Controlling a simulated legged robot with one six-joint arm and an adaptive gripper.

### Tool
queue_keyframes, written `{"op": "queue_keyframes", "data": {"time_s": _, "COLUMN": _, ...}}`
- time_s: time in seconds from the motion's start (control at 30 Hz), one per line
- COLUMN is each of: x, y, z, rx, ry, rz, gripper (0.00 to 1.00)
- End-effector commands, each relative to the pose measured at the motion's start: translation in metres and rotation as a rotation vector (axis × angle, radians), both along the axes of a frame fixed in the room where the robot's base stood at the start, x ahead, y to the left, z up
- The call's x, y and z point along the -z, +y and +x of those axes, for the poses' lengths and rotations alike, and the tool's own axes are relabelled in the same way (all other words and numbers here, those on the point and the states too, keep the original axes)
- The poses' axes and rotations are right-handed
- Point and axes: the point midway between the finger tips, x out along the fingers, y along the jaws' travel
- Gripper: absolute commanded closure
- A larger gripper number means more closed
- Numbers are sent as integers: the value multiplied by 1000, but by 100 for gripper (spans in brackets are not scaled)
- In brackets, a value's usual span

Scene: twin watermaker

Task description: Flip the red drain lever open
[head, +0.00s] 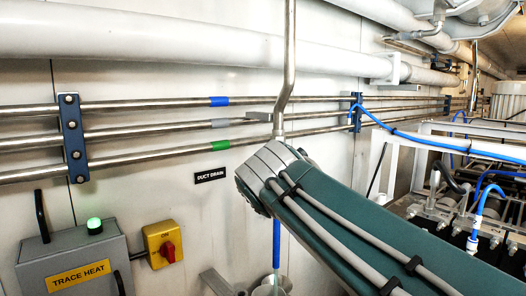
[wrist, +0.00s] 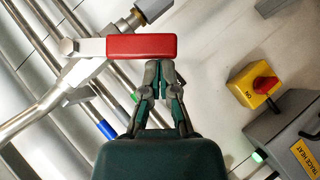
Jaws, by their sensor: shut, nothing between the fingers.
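The red drain lever (wrist: 142,46) shows in the wrist view, joined by a flat metal arm (wrist: 90,47) to the valve on a steel pipe (wrist: 42,106). The lever points away from the valve, at a slant to the pipe. My gripper (wrist: 161,68) is shut and empty, its fingertips just below the red handle's long edge in the picture. I cannot tell whether they touch it. In the head view my green arm hides the lever, the valve and my gripper; the pipe (head: 289,70) comes down from above behind it.
A "DUCT DRAIN" label (head: 210,177) is on the wall. A grey trace heat box (head: 75,255) with a lit green lamp and a yellow box with a red switch (head: 163,244) stand at left. Horizontal steel tubes (head: 150,132) run along the wall. A blue tube (head: 276,243) hangs below my arm.

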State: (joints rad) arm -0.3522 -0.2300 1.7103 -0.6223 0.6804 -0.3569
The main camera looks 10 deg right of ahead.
Motion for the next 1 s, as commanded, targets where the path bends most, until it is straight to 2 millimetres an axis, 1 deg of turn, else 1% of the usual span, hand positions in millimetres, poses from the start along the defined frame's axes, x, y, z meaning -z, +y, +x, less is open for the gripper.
{"op": "queue_keyframes", "data": {"time_s": 0.07, "x": 5, "y": -1, "z": 1, "rx": -2, "ry": -26, "rz": -46, "gripper": 100}}
{"op": "queue_keyframes", "data": {"time_s": 0.6, "x": 33, "y": -25, "z": 17, "rx": 5, "ry": -22, "rz": -37, "gripper": 100}}
{"op": "queue_keyframes", "data": {"time_s": 1.0, "x": 41, "y": -38, "z": 25, "rx": 3, "ry": -23, "rz": -39, "gripper": 100}}
